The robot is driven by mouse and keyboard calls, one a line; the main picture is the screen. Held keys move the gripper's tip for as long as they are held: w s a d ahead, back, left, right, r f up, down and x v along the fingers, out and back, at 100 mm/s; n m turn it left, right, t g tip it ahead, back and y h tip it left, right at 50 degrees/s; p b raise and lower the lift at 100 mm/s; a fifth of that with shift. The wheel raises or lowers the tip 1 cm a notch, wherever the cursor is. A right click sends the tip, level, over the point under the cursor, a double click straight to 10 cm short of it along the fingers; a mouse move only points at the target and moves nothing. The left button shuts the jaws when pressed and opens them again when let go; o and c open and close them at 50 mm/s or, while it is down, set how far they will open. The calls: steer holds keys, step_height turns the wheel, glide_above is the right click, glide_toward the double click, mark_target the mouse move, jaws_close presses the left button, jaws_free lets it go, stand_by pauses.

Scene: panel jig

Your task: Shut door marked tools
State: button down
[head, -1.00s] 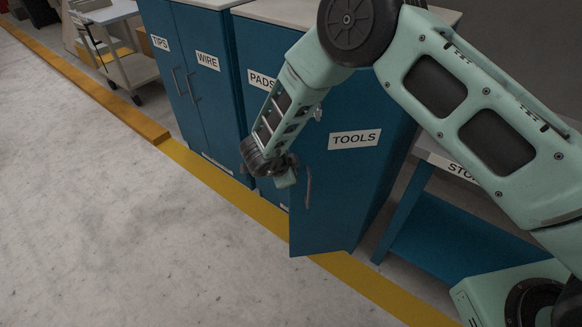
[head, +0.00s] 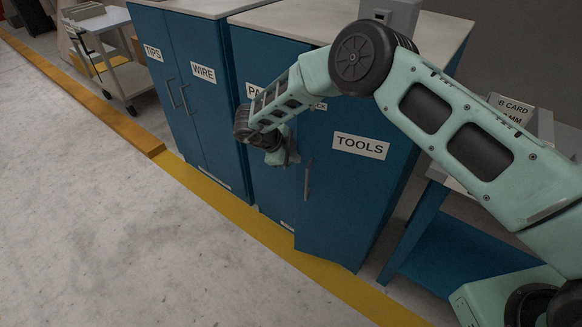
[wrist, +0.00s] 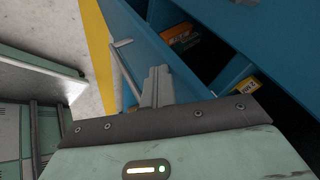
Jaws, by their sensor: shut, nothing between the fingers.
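The blue door marked TOOLS (head: 345,185) is partly open, standing out a little from its cabinet in the head view. Its bar handle (head: 307,180) is near the left edge, and also shows in the wrist view (wrist: 124,68). My gripper (head: 287,158) is shut and empty, by the door's free edge near the handle. In the wrist view, my gripper's closed fingers (wrist: 157,80) lie over the blue door panel (wrist: 150,42); whether they touch it I cannot tell. A dark gap into the cabinet shows beyond the door.
An orange item (wrist: 180,38) and a yellow-labelled item (wrist: 247,87) sit inside the cabinet. The PADS door (head: 270,190) is left of TOOLS; the WIRE door (head: 205,110) is farther left. A cart (head: 110,55) stands far left. Grey floor in front is clear.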

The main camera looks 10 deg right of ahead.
steer(key=shift+m, duration=0.3)
steer(key=shift+w+d+b, duration=0.35)
steer(key=shift+w+d, duration=0.1)
steer(key=shift+w, duration=0.4)
steer(key=shift+w+d+b, duration=0.35)
steer(key=shift+w+d, duration=0.05)
steer(key=shift+w, duration=0.4)
steer(key=shift+w+d+b, duration=0.35)
steer(key=shift+w+d, duration=0.1)
steer(key=shift+w, duration=0.4)
